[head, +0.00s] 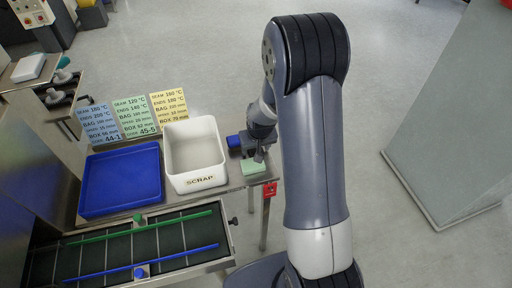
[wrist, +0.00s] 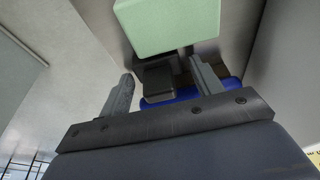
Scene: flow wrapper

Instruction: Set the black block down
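The black block (wrist: 158,82) shows in the wrist view between and beyond the fingertips of my gripper (wrist: 160,68). The fingers stand apart, wider than the block, and a gap shows on its right side. Whether the left finger touches it is hard to tell. In the head view my gripper (head: 260,153) points down over the right end of the steel table, just behind a pale green block (head: 253,167). The black block cannot be made out clearly there. The green block (wrist: 172,22) looms close at the top of the wrist view.
A blue object (head: 233,141) lies just left of my gripper. The white scrap bin (head: 197,182) stands further left, then a blue tray (head: 84,188). Setting cards (head: 134,117) stand behind them. A red tag (head: 270,189) is at the table's front right corner.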

